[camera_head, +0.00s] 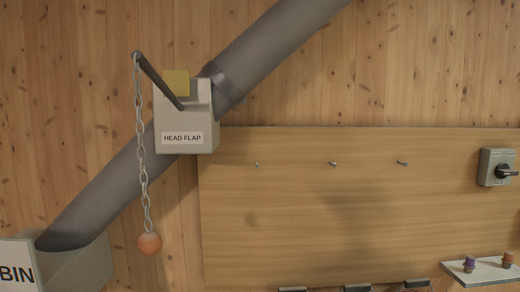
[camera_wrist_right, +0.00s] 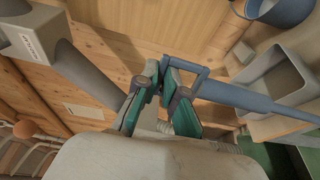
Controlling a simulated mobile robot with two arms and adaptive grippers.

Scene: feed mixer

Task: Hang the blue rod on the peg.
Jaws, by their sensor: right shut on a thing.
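My right gripper (camera_wrist_right: 161,80) shows in the right wrist view with its green fingers brought together. It is shut on the bent end of the blue rod (camera_wrist_right: 245,97), whose long shaft runs off to the right of the picture. Part of the rod's end is hidden behind the fingertips. In the head view three small pegs stick out of the wooden board: a left one (camera_head: 257,164), a middle one (camera_head: 333,164) and a right one (camera_head: 402,163). Nothing hangs on them. Neither gripper nor the rod shows in the head view.
The head flap box (camera_head: 185,125) with its lever, chain and orange ball (camera_head: 149,243) is left of the board. A switch (camera_head: 497,167) and a small shelf (camera_head: 482,271) are at the right. Grey parts (camera_head: 357,288) line the bottom edge. A grey tray (camera_wrist_right: 272,78) lies near the rod.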

